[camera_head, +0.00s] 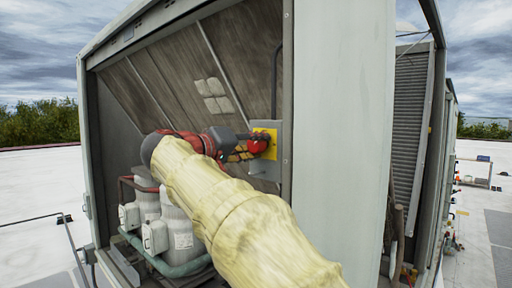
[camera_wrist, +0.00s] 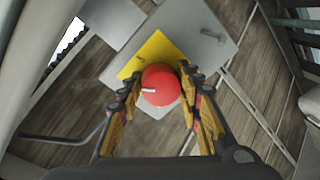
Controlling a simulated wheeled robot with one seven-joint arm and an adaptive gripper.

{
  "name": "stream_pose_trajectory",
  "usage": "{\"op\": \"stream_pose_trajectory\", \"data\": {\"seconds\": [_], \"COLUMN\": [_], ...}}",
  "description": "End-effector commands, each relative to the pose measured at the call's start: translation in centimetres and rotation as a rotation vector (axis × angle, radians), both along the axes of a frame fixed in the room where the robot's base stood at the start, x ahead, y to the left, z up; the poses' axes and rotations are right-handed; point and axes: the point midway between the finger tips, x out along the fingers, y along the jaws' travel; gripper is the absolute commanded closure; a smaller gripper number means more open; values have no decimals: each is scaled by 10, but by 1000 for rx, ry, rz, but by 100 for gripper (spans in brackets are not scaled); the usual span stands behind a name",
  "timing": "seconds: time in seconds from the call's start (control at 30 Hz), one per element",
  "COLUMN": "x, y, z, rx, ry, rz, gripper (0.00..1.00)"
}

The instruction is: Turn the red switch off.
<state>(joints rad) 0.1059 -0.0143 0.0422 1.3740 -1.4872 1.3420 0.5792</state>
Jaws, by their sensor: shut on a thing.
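The red switch (camera_head: 258,143) is a round red knob on a yellow plate (camera_head: 271,150), fixed to a grey box (camera_head: 265,170) on the inner wall of the cooler. In the wrist view the red knob (camera_wrist: 160,86) has a short white mark at its left, and it sits between the two fingers. My gripper (camera_head: 245,148) reaches it from the left in the head view. In the wrist view my gripper (camera_wrist: 160,92) is shut on the knob, one finger at each side. The grey box also has a small handle (camera_wrist: 212,35).
The cooler's grey side panel (camera_head: 336,110) stands close to the right of the switch box. Pale compressors (camera_head: 180,220) and pipes are below my arm. A conduit (camera_head: 275,80) runs up from the box. The white roof (camera_head: 35,200) is open at the left.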

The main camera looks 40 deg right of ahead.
Motion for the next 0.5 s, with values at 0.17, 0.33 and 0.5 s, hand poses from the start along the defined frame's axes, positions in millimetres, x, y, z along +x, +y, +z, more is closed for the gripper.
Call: {"op": "stream_pose_trajectory", "data": {"seconds": [0.17,0.33,0.5], "x": [1,1,2], "y": [0,0,0], "z": [1,1,1], "rx": [-14,-25,-38], "ry": [169,330,488], "rz": [1,0,1], "gripper": [90,90,90]}}
